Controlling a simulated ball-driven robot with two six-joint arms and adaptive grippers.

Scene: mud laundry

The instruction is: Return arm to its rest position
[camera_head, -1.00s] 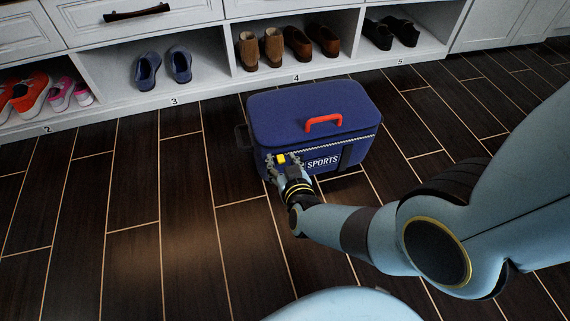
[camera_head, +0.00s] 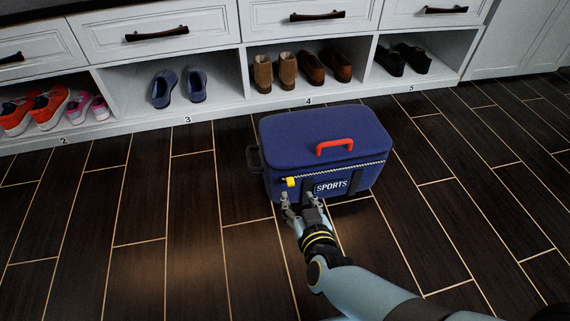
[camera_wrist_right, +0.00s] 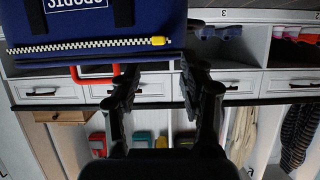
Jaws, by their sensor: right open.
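My right gripper (camera_head: 301,199) is in front of the lower front face of a blue sports bag (camera_head: 325,140) on the floor. Its two fingers are spread and nothing is between them. In the right wrist view the open fingers (camera_wrist_right: 160,85) show with the bag (camera_wrist_right: 100,30) upside down above them at the left. The bag's lid is closed, with a red handle (camera_head: 335,147) on top. A yellow zipper pull (camera_head: 291,182) sits at the left end of the checkered zipper. My left gripper is in neither view.
A white shoe shelf (camera_head: 215,115) with numbered compartments stands behind the bag. It holds blue shoes (camera_head: 179,87), brown shoes (camera_head: 325,66), black shoes (camera_head: 403,58) and orange sneakers (camera_head: 50,107). The dark wood floor (camera_head: 130,240) at the left is clear.

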